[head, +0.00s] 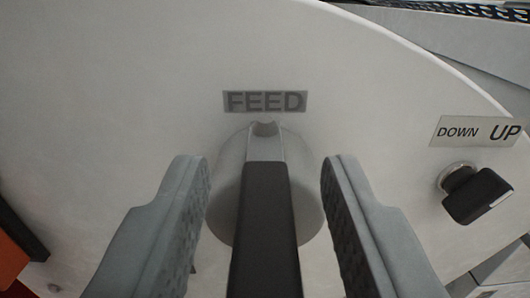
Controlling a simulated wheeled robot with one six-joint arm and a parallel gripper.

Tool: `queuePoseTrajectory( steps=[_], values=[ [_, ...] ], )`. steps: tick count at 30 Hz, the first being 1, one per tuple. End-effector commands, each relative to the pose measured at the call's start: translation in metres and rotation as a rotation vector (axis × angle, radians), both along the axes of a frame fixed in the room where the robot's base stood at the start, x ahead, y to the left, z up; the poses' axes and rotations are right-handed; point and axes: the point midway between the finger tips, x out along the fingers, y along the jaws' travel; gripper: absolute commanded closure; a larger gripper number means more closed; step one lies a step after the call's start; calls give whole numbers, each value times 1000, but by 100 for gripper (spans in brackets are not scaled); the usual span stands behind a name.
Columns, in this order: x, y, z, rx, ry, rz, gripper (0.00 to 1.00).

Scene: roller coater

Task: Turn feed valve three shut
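The feed valve (266,200) sits on a pale curved panel, in the middle of the head view, under a label that reads FEED (265,101). It has a round grey hub and a long black lever handle that points down the picture. No number shows on the label. My gripper (258,175) is open, with one ridged grey finger on each side of the handle. A gap shows between the handle and each finger. The lower end of the handle runs out of the picture.
A black knob (478,195) stands out from the panel (120,80) at the right, under a DOWN UP label (475,131). An orange part (12,250) with a dark edge is at the lower left. The panel above the FEED label is bare.

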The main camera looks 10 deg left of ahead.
Motion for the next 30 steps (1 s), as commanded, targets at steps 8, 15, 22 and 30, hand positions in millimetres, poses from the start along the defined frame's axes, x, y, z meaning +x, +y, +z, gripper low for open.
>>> queuePoseTrajectory(
  steps=[8, 15, 22, 30],
  values=[
    [3, 1, 1, -1, -1, 0, 62],
    [3, 1, 0, 0, -1, 0, 89],
    [3, 1, 0, 0, 0, 0, 100],
    [4, -2, 0, 2, 0, 21, 100]
  ],
)
